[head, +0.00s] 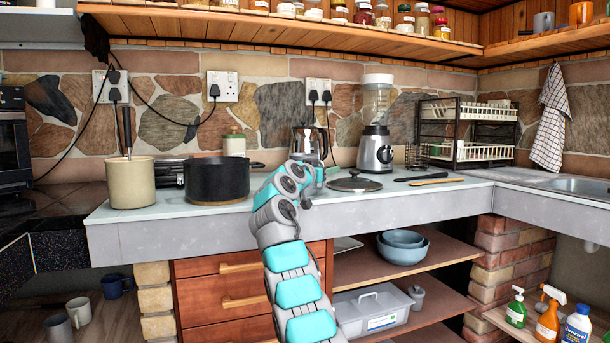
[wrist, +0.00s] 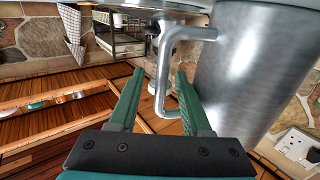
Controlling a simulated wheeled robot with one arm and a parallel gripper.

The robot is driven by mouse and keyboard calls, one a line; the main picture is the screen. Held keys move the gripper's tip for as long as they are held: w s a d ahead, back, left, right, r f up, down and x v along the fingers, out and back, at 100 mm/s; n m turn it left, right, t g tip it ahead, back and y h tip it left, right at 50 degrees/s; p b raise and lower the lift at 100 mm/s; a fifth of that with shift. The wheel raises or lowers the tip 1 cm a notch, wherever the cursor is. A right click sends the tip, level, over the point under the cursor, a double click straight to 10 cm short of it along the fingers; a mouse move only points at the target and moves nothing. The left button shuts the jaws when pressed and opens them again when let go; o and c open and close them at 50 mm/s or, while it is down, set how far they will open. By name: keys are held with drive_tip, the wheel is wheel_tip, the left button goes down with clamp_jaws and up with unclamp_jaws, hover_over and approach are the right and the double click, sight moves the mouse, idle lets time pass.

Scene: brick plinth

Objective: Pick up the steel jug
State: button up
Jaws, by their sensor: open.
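The steel jug (wrist: 245,70) fills the right side of the wrist view, very close and tilted in the picture. It is smooth grey metal with a bent metal handle (wrist: 163,75) on its left side. My gripper (wrist: 160,72) is open, with one green finger on each side of the handle. Gaps show between the fingers and the handle, so nothing is held. In the head view my arm reaches to the counter (head: 460,188), and I cannot clearly make out the jug behind it.
A black pot (head: 217,180) and a cream crock (head: 131,184) stand left of my arm. A moka pot (head: 305,143) is behind it. A lid (head: 354,184), a blender (head: 375,152) and a dish rack (head: 470,137) are to the right. A spice shelf (head: 280,27) hangs above.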

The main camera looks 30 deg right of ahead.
drive_tip(key=shift+w+d, duration=0.2)
drive_tip(key=shift+d, duration=0.2)
clamp_jaws()
idle(1.2)
